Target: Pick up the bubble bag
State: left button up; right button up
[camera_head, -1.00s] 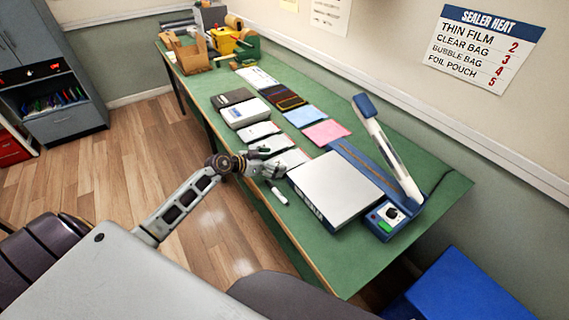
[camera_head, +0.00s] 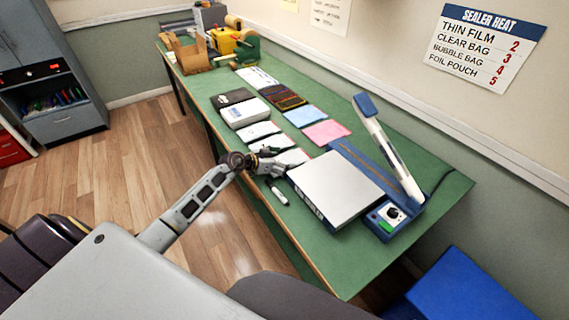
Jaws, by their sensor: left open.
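Several flat bags lie in two rows on the green table. They include a white bag (camera_head: 258,133), a dark bag (camera_head: 232,97), a dark orange-edged bag (camera_head: 282,97), a light blue bag (camera_head: 305,117) and a pink bag (camera_head: 326,132). Another pale bag (camera_head: 296,157) lies at the near end of the row, partly hidden by my left gripper. Which one is the bubble bag I cannot tell at this size. My left gripper (camera_head: 281,161) is open over or beside that near pale bag; contact cannot be made out. My right gripper is not in view.
A blue sealer (camera_head: 392,216) with a raised arm stands right of a silver-topped box (camera_head: 337,187). A white pen (camera_head: 279,195) lies near the table's front edge. A white box (camera_head: 245,112) sits in the row. Bare green table (camera_head: 440,188) shows at the right.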

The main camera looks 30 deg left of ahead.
aim_at(283, 161)
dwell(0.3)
pick_arm(q)
jog(key=c, duration=0.7)
jog(key=shift+c, duration=1.1)
jog(key=shift+r, duration=0.15)
jog(key=shift+r, duration=0.5)
notch_tip(283, 161, up, 17)
jog(key=p, duration=0.2)
jog(key=shift+f, duration=0.15)
